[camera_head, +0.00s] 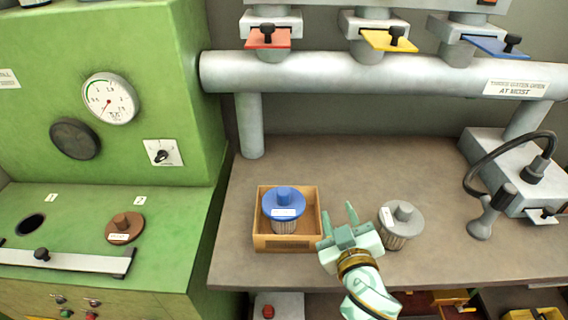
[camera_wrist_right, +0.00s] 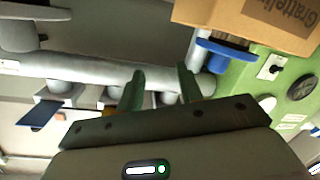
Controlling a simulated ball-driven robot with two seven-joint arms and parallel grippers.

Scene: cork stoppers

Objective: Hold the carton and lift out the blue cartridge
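The open cardboard carton (camera_head: 287,243) stands on the brown bench. The blue cartridge (camera_head: 284,199), with a blue knobbed cap, white label and ribbed grey body, stands upright inside it; its lower part is hidden by the front wall. My right gripper (camera_head: 338,219) is open and empty, just right of the carton's front right corner, pointing up and left. In the right wrist view the open fingers (camera_wrist_right: 160,84) have nothing between them; the carton (camera_wrist_right: 250,20) and blue cap (camera_wrist_right: 222,50) show at upper right. My left gripper is not in view.
A grey cartridge (camera_head: 401,222) stands close to the right of my right gripper. A green console (camera_head: 70,215) with a brown-capped cartridge (camera_head: 124,228) is at left. A grey pipe (camera_head: 370,75) with coloured valves crosses the back. The bench (camera_head: 350,165) behind the carton is clear.

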